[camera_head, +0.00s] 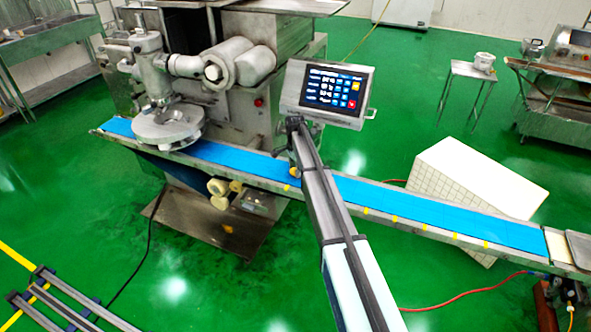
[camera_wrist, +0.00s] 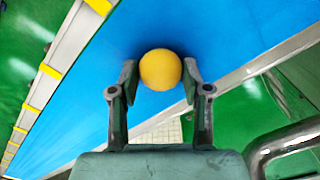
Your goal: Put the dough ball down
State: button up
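The dough ball (camera_wrist: 161,70) is round and yellow and sits between the two fingertips of my gripper (camera_wrist: 161,82) in the wrist view. The fingers are closed in on it from both sides, with the pads at or very near its surface. Blue conveyor belt (camera_wrist: 215,40) lies behind the ball. In the head view my gripper (camera_head: 294,158) is over the belt, beside the control screen, and a small yellow spot there is the ball (camera_head: 294,171). Whether the ball touches the belt is hard to tell.
The belt (camera_head: 430,210) runs from the encrusting machine (camera_head: 235,110) at left to the right edge, with yellow marks (camera_head: 395,218) along its near rail. A control screen (camera_head: 332,91) stands close behind my gripper. A white tiled box (camera_head: 470,175) is on the floor behind.

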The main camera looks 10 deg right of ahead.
jog(key=shift+o, duration=0.3)
jog(key=shift+r, duration=0.1)
jog(key=shift+r, duration=0.15)
notch_tip(320, 180, up, 12)
jog(key=b, duration=0.4)
jog(key=shift+w, duration=0.1)
